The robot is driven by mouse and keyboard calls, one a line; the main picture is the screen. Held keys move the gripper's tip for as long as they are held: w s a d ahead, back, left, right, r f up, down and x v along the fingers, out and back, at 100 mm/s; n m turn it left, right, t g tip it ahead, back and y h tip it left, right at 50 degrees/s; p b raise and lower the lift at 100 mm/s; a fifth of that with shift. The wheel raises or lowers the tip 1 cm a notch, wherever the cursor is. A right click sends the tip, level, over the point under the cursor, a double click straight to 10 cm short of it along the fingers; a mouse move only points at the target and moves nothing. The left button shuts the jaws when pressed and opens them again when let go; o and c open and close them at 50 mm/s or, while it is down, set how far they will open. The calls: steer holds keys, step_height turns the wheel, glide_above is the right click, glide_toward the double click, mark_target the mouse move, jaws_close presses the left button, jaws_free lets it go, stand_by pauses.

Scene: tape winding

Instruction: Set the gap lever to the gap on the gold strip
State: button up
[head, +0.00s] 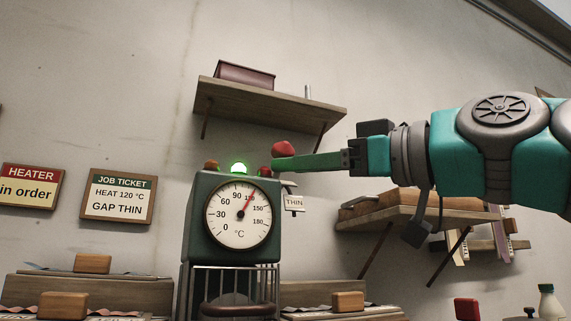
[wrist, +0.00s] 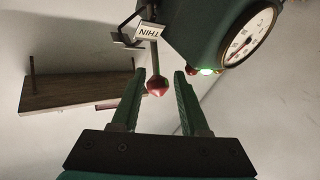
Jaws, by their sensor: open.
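A green heater box (head: 236,180) with a round dial (head: 238,215) stands at centre in the head view. Its needle points near 120. The gap lever's red knob (head: 283,149) shows at my gripper's tip, and its rod is mostly hidden there. A white THIN tag (head: 294,203) is on the box's right side. In the wrist view the red knob (wrist: 157,87) lies between the two fingers of my gripper (wrist: 158,73), with visible room on both sides. My gripper (head: 278,162) is open. I cannot make out a gold strip.
A job ticket (head: 118,196) reads HEAT 120 °C, GAP THIN. A sign (head: 30,187) reads HEATER in order. A green lamp (head: 239,168) glows on the box. A wall shelf (head: 270,105) hangs above my gripper; another shelf (head: 400,216) is below my arm.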

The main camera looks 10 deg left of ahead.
steer(key=v, duration=0.4)
steer(key=shift+s+d+r, duration=0.1)
steer(key=shift+r, duration=0.1)
steer(key=shift+c, duration=0.9)
steer(key=w+r+m+g+p, duration=0.1)
steer(key=p, duration=0.2)
steer(key=w+r+m+g+p, duration=0.1)
steer(key=w+m+g+p, duration=0.1)
steer(key=p, duration=0.1)
steer(key=w+r+m+g+p, duration=0.1)
steer(key=w+m+p, duration=0.1)
steer(key=p, duration=0.1)
steer(key=shift+w+r+g+y, duration=0.2)
steer(key=shift+w+g+y, duration=0.1)
steer(key=shift+y, duration=0.1)
jaws_close()
steer(key=w+d+m+g+p, duration=0.3)
steer(key=w+m+g+p, duration=0.25)
steer(key=m+p, duration=0.2)
steer(key=s+a, duration=0.5)
steer(key=a, duration=0.3)
steer(key=shift+s+f+b, duration=0.2)
steer(key=shift+f+b, duration=0.1)
steer(key=shift+b, duration=0.1)
